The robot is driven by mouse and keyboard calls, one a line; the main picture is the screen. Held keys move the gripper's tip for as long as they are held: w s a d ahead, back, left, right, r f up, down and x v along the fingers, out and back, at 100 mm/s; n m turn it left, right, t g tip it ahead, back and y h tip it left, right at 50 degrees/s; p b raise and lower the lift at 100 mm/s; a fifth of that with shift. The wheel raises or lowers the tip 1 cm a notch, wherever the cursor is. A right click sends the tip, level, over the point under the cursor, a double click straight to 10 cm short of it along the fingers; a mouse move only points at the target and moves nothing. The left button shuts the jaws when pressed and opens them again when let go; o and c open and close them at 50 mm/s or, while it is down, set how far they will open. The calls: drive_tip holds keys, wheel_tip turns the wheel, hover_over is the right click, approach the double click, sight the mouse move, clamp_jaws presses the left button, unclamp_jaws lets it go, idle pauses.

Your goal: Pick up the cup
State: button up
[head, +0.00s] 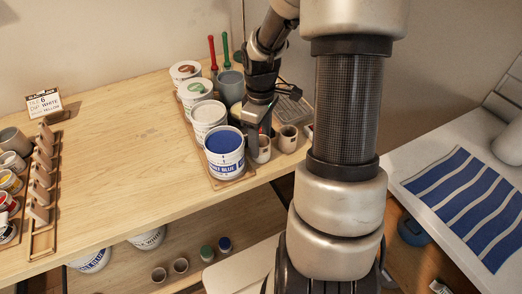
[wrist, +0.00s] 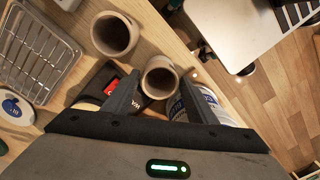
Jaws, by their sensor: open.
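Two small grey-beige cups stand close together near the table's front edge in the head view. The nearer cup (head: 263,150) is beside the blue glaze bucket; the other cup (head: 288,138) stands to its right. In the wrist view one cup (wrist: 159,82) lies between the open fingers of my gripper (wrist: 162,97), near their tips. The other cup (wrist: 113,36) is beyond the fingers at upper left. My gripper (head: 254,132) points down by the nearer cup in the head view. I cannot tell whether the fingers touch the cup.
The blue-topped glaze bucket (head: 224,150) stands just left of the gripper, with several more buckets in a row behind it. A wire rack (wrist: 38,50) is at left in the wrist view. The table's left middle is bare. A lower shelf holds more pots.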

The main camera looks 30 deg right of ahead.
wheel_tip(320, 180, down, 4)
drive_tip(key=shift+r, duration=0.25)
